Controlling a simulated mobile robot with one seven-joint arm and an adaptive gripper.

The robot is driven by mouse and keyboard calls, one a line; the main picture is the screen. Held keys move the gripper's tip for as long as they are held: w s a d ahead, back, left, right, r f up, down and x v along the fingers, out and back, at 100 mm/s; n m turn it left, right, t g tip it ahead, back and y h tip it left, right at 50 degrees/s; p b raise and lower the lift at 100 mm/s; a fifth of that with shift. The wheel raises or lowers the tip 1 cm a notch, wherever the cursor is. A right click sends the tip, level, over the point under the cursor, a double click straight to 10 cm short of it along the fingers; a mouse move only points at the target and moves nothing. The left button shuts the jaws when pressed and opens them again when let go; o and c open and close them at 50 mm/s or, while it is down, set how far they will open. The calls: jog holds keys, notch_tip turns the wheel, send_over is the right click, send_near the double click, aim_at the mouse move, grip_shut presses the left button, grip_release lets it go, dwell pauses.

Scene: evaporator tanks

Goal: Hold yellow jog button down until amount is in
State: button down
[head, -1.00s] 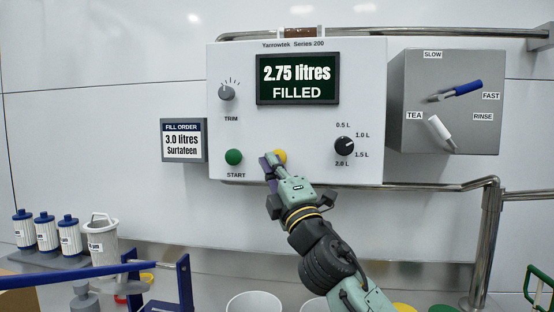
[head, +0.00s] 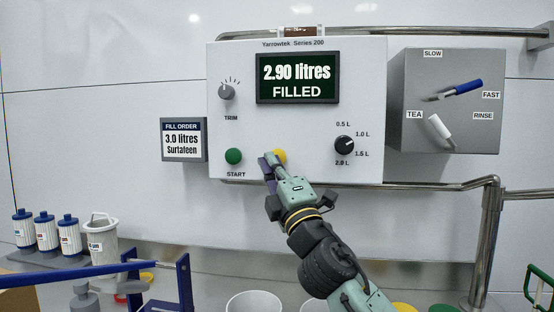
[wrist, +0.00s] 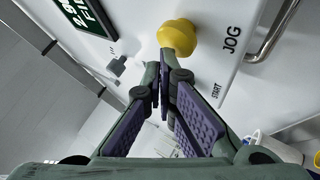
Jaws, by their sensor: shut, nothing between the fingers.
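The yellow jog button (head: 280,155) is on the lower part of the white Yarrowtek panel (head: 300,115). It also shows in the wrist view (wrist: 178,36), beside the word JOG. My gripper (head: 270,162) is shut and empty, with its fingertips at the button. In the wrist view the fingertips (wrist: 163,62) meet the button's near side; I cannot tell how far it is pressed in. The display (head: 298,78) reads 2.90 litres FILLED. The fill order sign (head: 183,140) reads 3.0 litres Surtafeen.
The green START button (head: 233,157) is left of the jog button. The black selector dial (head: 344,146) is to the right, and the trim knob (head: 226,92) is at upper left. A grey box with levers (head: 446,125) is at right. A metal rail (head: 430,187) runs below.

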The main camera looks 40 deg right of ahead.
jog(key=shift+s+a, duration=0.3)
jog(key=shift+a, duration=0.05)
jog(key=shift+a, duration=0.1)
jog(key=s+a+b, duration=0.1)
jog(key=s+a, duration=0.2)
jog(key=shift+s+a, duration=0.1)
jog(key=shift+a, duration=0.25)
dwell(1.2)
